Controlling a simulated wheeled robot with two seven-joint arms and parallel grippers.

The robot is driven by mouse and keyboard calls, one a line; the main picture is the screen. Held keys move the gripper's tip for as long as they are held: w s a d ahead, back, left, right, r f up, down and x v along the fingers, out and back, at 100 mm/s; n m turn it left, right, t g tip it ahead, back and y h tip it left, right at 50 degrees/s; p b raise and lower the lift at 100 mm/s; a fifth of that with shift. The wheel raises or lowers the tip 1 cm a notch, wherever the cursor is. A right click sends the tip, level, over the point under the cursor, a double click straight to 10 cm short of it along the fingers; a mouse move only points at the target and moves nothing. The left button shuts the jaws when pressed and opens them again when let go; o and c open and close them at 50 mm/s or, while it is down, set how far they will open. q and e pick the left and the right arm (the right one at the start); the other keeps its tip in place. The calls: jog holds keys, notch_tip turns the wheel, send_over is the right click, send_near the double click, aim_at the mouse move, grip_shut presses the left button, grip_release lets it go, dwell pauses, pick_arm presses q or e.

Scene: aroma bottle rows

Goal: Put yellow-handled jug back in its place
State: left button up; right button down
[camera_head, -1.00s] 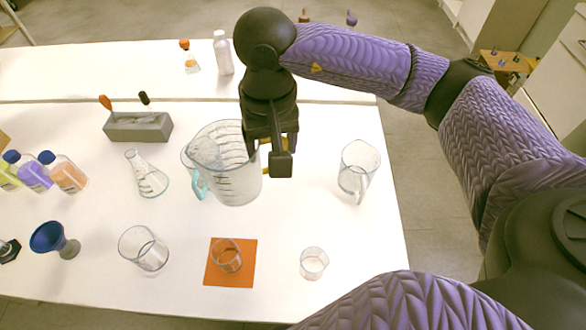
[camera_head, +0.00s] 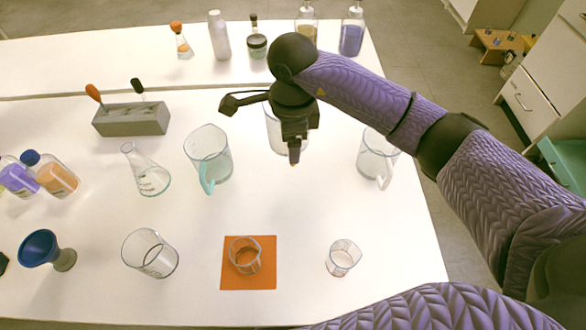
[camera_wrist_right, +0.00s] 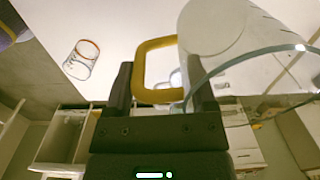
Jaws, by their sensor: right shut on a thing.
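The yellow-handled jug is a clear jug (camera_head: 273,128), mostly hidden behind my right gripper (camera_head: 294,155) in the head view. It is in the row between the teal-handled jug (camera_head: 209,155) and a pale-handled jug (camera_head: 377,158). In the right wrist view its yellow handle (camera_wrist_right: 156,43) is between the fingers of my right gripper (camera_wrist_right: 160,95), which is shut on it. The clear jug wall (camera_wrist_right: 255,68) fills the right of that view. I cannot tell whether its base touches the table. My left gripper is not in view.
In front are a clear beaker (camera_head: 150,254), a beaker on an orange mat (camera_head: 229,282) and a small beaker (camera_head: 343,257). A flask (camera_head: 150,178) and grey holder (camera_head: 120,121) stand left. Bottles, including a white one (camera_head: 219,38), line the back table.

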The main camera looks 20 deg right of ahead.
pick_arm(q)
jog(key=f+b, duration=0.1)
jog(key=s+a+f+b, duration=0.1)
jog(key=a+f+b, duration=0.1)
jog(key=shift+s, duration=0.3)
pick_arm(e)
jog(key=shift+m, duration=0.4)
notch_tip(320, 180, down, 10)
jog(key=shift+w+f, duration=0.1)
jog(key=shift+f, duration=0.15)
jog(key=shift+f, duration=0.15)
grip_release()
jog(key=shift+r, duration=0.25)
notch_tip(320, 180, up, 11)
jog(key=p, duration=0.3)
jog(key=shift+r+p, duration=0.15)
jog(key=shift+p, duration=0.15)
jog(key=shift+r, duration=0.25)
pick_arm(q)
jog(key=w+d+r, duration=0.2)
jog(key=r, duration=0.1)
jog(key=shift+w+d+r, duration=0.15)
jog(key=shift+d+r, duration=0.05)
